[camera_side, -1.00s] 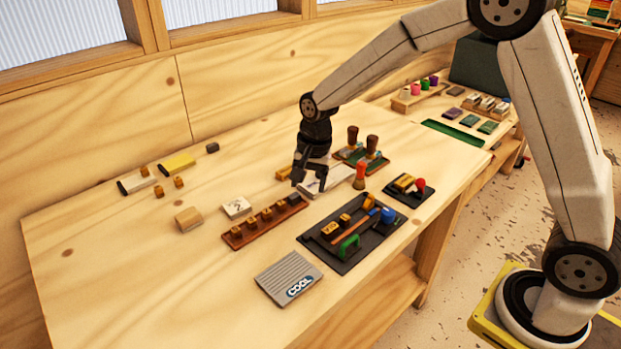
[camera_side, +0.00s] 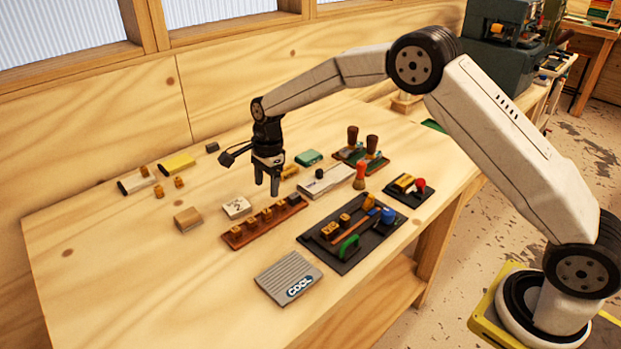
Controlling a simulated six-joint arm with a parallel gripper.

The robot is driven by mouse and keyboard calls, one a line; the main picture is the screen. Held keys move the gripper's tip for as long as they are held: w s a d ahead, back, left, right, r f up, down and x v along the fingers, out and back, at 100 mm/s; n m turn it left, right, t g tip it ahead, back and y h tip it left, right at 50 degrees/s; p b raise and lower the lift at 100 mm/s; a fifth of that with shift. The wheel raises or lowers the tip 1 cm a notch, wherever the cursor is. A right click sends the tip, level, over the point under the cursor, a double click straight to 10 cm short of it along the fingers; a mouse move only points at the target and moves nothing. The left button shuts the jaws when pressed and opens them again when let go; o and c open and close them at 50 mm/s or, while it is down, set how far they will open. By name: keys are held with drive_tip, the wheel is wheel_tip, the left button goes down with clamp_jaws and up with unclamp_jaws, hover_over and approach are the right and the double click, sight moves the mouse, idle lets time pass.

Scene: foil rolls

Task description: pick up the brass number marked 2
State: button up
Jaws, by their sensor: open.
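Small brass pieces stand in a row on a red-brown wooden rack (camera_side: 240,241), and loose brass pieces (camera_side: 159,192) lie at the far left. Their markings are too small to read, so I cannot tell which is the 2. A white square tile (camera_side: 237,206) beside the rack's left end bears a dark mark that looks like a 2. My gripper (camera_side: 267,189) points down with its fingers apart and empty. It hangs above the table, just behind the rack in the picture and right of the white tile.
A black tray (camera_side: 318,250) with tools and brass pieces lies right of the rack. A wooden block (camera_side: 187,219) sits left, a long white block (camera_side: 327,182) and green item (camera_side: 309,157) behind. The table's left front is clear.

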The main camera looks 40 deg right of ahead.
sight(266, 211)
drive_tip(key=shift+a+f, duration=0.1)
drive_tip(key=shift+f, duration=1.05)
drive_tip(key=shift+a+f, duration=0.15)
drive_tip(key=shift+f, duration=1.15)
drive_tip(key=shift+a+f, duration=0.15)
drive_tip(key=shift+f, duration=1.1)
clamp_jaws()
